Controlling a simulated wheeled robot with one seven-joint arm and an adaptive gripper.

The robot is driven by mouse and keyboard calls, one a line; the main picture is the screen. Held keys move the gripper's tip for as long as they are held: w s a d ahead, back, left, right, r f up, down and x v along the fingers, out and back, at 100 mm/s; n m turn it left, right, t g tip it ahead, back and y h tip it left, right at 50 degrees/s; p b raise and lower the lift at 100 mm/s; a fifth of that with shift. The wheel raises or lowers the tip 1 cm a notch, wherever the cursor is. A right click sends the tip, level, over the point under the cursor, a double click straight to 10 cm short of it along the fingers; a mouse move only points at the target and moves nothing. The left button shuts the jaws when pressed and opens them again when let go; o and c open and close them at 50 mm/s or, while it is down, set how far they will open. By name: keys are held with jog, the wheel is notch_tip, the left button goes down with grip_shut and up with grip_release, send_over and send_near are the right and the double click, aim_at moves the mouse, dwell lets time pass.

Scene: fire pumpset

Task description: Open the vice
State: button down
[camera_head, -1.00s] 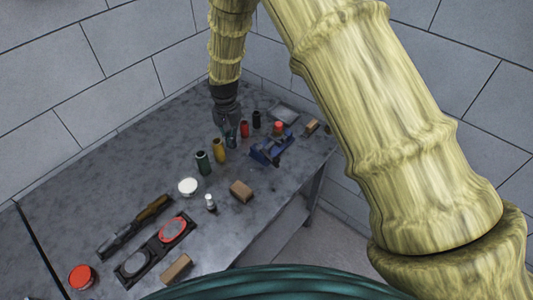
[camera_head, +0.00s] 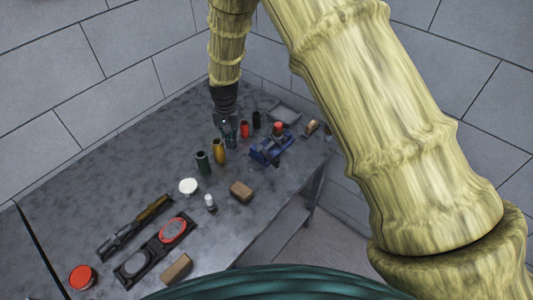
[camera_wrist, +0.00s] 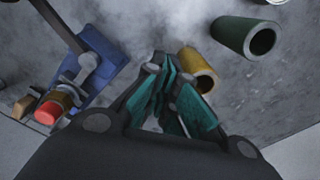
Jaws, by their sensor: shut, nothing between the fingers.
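The blue vice (camera_head: 268,150) stands near the right end of the grey workbench. In the wrist view the vice (camera_wrist: 104,62) is at the upper left, with a grey bar-like handle (camera_wrist: 62,30) reaching across it. I cannot tell how far apart its jaws are. My gripper (camera_head: 229,140) points down at the bench, left of the vice and apart from it. In the wrist view the gripper's green fingers (camera_wrist: 172,95) are shut with nothing held.
A yellow cylinder (camera_head: 219,151) and a dark green cylinder (camera_head: 203,163) stand close to my gripper. A red cylinder (camera_head: 244,130) and a black one (camera_head: 256,120) stand behind the vice. A brown block (camera_head: 241,191) lies in front.

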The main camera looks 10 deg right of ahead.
jog(key=shift+s, duration=0.4)
jog(key=shift+s, duration=0.1)
notch_tip(320, 180, up, 7)
jog(key=p, duration=0.4)
dwell(0.6)
dwell(0.3)
